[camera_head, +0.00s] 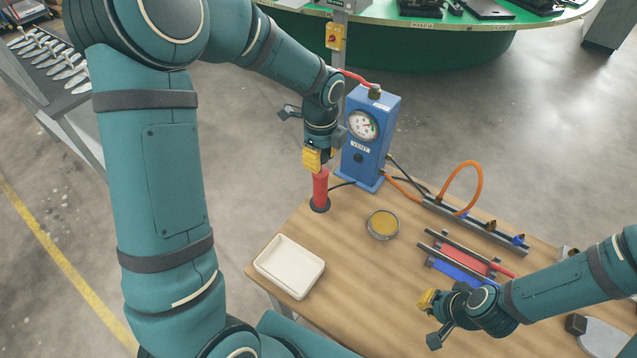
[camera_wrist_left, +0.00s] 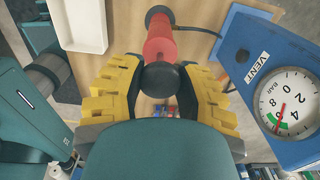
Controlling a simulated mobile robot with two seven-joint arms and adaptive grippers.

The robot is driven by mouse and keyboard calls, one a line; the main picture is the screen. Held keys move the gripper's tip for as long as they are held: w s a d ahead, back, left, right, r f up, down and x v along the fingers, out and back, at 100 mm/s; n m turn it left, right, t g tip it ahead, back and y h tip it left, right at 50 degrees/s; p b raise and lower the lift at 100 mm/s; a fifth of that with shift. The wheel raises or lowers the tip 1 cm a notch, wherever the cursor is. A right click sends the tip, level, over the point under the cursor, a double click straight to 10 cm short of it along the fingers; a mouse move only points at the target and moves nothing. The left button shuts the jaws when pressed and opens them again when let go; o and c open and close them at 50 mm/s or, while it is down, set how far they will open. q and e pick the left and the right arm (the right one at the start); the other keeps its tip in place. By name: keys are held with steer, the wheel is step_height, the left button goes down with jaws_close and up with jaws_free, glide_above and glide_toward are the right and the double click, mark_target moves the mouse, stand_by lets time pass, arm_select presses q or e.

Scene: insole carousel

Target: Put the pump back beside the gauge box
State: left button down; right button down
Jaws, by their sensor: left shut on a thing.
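The red pump (camera_head: 320,186) stands upright on its black round base near the table's far left edge, just left of the blue gauge box (camera_head: 369,141). My left gripper (camera_head: 318,161) is over the top of the pump, with yellow fingers on both sides of its dark top. In the left wrist view the pump (camera_wrist_left: 159,45) shows between the fingers of the gripper (camera_wrist_left: 157,80). The gauge box (camera_wrist_left: 276,85) is close beside it on the right there. My right gripper (camera_head: 430,318) hovers over the table's front part, away from the pump; its finger gap is unclear.
A white tray (camera_head: 289,266) sits at the table's left edge. A round yellow-topped tin (camera_head: 382,224) lies mid-table. A rack with red and blue bars (camera_head: 463,260) and an orange hose (camera_head: 461,169) are to the right. The green carousel (camera_head: 420,40) is behind.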

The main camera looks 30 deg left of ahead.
mark_target(320, 173)
arm_select(q)
steer(key=shift+f, duration=2.85)
steer(key=shift+f, duration=0.2)
steer(key=c, duration=0.6)
jaws_free()
steer(key=shift+c, duration=0.2)
steer(key=shift+r, duration=0.1)
step_height(320, 173, up, 12)
steer(key=shift+r, duration=0.15)
